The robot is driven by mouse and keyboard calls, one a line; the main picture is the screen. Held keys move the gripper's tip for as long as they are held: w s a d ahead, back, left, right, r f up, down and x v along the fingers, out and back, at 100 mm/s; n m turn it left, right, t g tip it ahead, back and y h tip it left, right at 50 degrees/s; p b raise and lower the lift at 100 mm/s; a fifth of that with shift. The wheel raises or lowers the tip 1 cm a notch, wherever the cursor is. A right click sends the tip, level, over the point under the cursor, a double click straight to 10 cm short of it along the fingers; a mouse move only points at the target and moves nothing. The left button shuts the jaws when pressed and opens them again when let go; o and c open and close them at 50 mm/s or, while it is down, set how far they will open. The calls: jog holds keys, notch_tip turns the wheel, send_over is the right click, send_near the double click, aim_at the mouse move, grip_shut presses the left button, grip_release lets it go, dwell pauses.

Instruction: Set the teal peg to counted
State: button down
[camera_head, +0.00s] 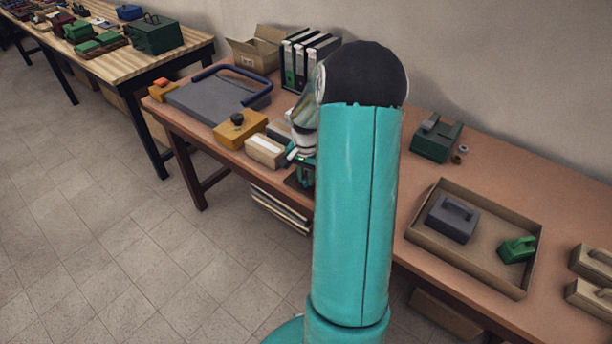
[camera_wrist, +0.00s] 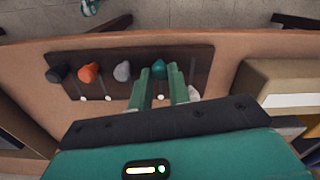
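The teal peg (camera_wrist: 158,69) stands in a dark board (camera_wrist: 205,63) in the wrist view, to the right of the grey peg. My gripper (camera_wrist: 159,76) has its two green fingers on either side of the teal peg, with a narrow gap between them. The fingers look parted around it, but contact is hard to judge. The board's lower middle is partly hidden behind the fingers. In the head view my gripper (camera_head: 302,172) is at the table's front edge, partly hidden by my arm. No label reading counted is legible.
A black peg (camera_wrist: 58,74), orange peg (camera_wrist: 88,72) and grey peg (camera_wrist: 122,71) share the board's far row. A white peg (camera_wrist: 193,93) sits nearer, right of the fingers. A tan block (camera_wrist: 290,82) is at right. A tray (camera_head: 418,236) lies right of my arm.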

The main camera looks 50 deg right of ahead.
jog(key=shift+w+d, duration=0.2)
jog(key=shift+d, duration=2)
jog(key=c, duration=1.3)
grip_release()
notch_tip(320, 180, up, 14)
